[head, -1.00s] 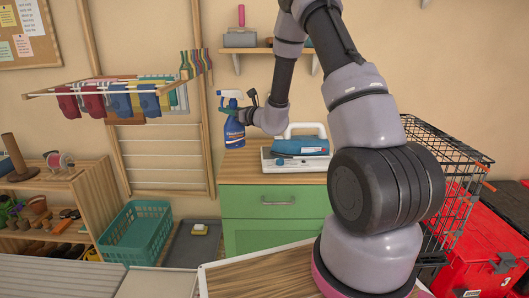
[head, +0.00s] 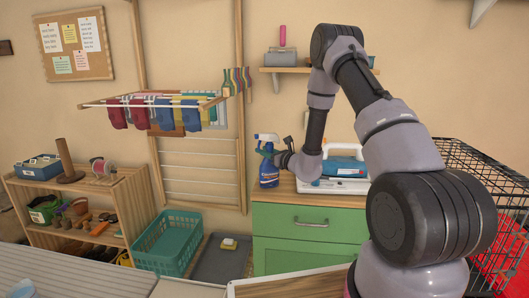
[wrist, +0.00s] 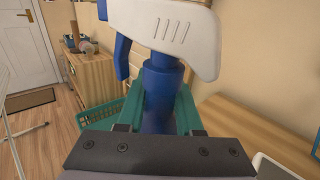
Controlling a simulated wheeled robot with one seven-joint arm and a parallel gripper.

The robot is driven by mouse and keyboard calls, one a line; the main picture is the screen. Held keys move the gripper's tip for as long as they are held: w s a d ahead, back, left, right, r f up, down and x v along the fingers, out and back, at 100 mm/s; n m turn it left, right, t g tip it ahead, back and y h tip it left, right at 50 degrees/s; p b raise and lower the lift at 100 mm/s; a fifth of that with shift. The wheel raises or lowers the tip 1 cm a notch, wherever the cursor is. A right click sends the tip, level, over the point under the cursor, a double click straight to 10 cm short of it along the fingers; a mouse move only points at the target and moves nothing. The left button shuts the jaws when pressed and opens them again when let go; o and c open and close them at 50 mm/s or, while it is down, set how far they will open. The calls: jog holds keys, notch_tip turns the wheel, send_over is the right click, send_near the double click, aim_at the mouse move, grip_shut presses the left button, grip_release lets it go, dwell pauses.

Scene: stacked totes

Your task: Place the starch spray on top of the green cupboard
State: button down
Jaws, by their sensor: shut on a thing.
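The starch spray (head: 268,172) is a blue bottle with a white and blue trigger head. It is upright at the left end of the green cupboard (head: 300,255), level with its wooden top. I cannot tell whether its base touches the top. My gripper (head: 273,154) is shut on the bottle's neck from the right. In the wrist view, the teal fingers of my gripper (wrist: 160,106) sit on both sides of the blue neck of the starch spray (wrist: 158,88). The bottle's lower body is hidden there.
A blue and white iron (head: 345,167) stands on the cupboard top, right of the bottle. A drying rack (head: 160,101) hangs on the wall to the left. A teal basket (head: 170,243) is on the floor left of the cupboard. A black wire cage (head: 485,170) stands at right.

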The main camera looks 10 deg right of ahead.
jog(key=shift+f, duration=0.1)
jog(key=c, duration=0.6)
grip_release()
jog(key=shift+o, duration=0.2)
